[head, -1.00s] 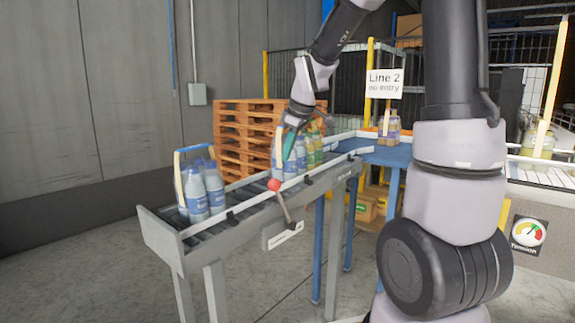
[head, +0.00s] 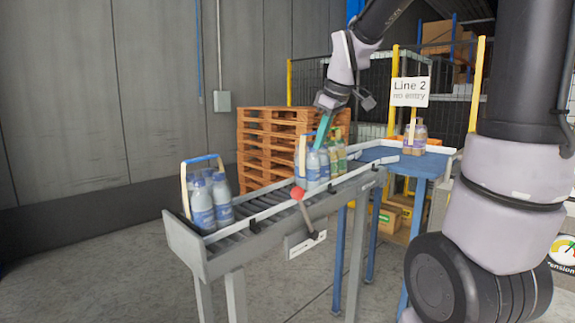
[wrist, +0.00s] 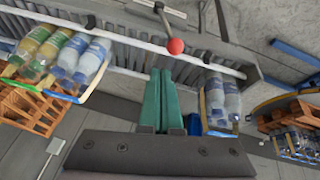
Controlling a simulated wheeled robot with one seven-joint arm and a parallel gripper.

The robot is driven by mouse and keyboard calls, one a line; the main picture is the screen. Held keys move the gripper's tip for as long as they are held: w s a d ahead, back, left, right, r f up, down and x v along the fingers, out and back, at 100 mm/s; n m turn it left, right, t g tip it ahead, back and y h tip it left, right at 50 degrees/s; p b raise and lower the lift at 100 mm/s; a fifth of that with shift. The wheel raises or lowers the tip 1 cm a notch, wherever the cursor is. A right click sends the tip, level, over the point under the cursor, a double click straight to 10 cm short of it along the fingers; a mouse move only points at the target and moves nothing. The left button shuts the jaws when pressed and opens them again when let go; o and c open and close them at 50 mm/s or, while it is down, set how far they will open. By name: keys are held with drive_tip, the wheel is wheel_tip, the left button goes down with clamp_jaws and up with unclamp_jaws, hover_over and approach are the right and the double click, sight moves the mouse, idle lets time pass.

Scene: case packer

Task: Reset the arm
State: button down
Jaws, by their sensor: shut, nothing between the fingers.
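My gripper (head: 322,129) has teal fingers pressed together, with nothing between them. In the head view it points down just above a pack of blue and green-labelled bottles (head: 318,165) on the roller conveyor (head: 263,222). In the wrist view the closed fingers (wrist: 164,98) reach toward the conveyor (wrist: 180,65), in the gap between two bottle packs. My arm comes in from the upper right.
Another bottle pack (head: 207,198) with a blue-topped carrier stands at the conveyor's near left end. A red-knobbed lever (head: 298,194) sticks up at its front side. Stacked pallets (head: 265,140) stand behind. Purple-labelled bottles (head: 414,138) stand on a blue table (head: 418,165).

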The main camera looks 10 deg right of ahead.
drive_tip(key=s+d+r+m+t, duration=0.1)
drive_tip(key=s+d+m, duration=0.1)
drive_tip(key=s+m, duration=0.4)
drive_tip(key=s+d+r+m+t, duration=0.1)
drive_tip(key=s+d+m, duration=0.1)
drive_tip(key=s+m, duration=0.5)
drive_tip(key=s, duration=0.5)
drive_tip(key=shift+d+m+t, duration=0.2)
drive_tip(key=shift+m+t, duration=0.1)
drive_tip(key=shift+w+r, duration=0.1)
drive_tip(key=shift+r, duration=0.05)
